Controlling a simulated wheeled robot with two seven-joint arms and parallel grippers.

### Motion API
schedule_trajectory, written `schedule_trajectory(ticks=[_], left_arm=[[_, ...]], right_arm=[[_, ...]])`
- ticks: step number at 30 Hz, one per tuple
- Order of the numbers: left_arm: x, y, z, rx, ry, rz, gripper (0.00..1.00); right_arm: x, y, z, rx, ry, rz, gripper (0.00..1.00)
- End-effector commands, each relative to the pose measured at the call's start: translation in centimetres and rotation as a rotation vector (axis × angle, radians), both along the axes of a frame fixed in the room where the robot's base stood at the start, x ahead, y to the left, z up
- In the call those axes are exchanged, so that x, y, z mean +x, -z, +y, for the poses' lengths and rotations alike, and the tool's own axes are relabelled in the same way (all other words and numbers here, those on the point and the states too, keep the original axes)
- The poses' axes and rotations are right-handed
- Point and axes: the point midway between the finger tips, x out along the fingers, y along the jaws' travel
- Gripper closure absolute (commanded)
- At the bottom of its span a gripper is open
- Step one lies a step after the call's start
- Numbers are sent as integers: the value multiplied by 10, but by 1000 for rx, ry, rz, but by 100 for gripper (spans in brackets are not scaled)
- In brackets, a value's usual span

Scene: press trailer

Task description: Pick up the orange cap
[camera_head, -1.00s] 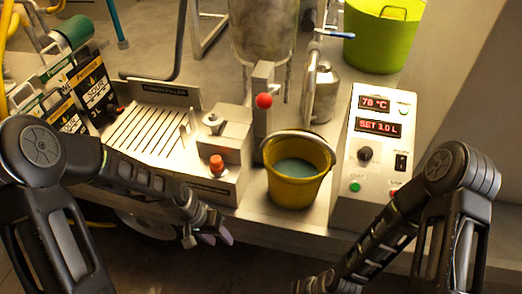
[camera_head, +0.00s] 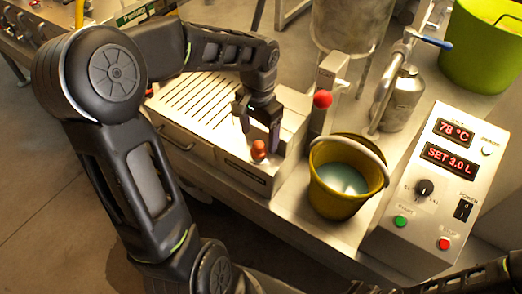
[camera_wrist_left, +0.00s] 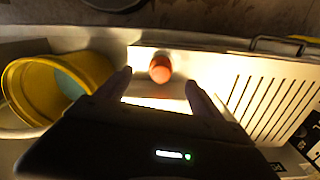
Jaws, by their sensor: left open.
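The orange cap (camera_head: 258,150) stands on the front part of the metal press unit, left of the yellow bucket. My left gripper (camera_head: 257,125) is open, pointing down just above and behind the cap. In the left wrist view, the cap (camera_wrist_left: 160,69) shows beyond and between the two open fingertips (camera_wrist_left: 160,80). I cannot tell its exact height gap to the fingers. My right gripper is not in view; only a bit of dark arm shows at the lower right.
A yellow bucket (camera_head: 317,190) with bluish liquid stands right of the cap. A control box (camera_head: 444,180) stands at the right, and a slatted drain tray (camera_head: 190,105) lies to the left.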

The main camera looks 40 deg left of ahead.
Motion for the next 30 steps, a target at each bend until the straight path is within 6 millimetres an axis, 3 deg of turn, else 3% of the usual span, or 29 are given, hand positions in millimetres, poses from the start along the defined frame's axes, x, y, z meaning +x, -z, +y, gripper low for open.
schedule_trajectory(ticks=[3, 14, 24, 30], left_arm=[[0, 10, 0, 0, 0, 2, 24], [0, 15, 0, -1, -1, 2, 24], [0, 59, -3, -2, -1, 2, 24], [1, 64, -2, 0, -2, -1, 24]], right_arm=[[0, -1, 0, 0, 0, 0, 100], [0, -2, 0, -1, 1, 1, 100], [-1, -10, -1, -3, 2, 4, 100], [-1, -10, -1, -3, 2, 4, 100]])
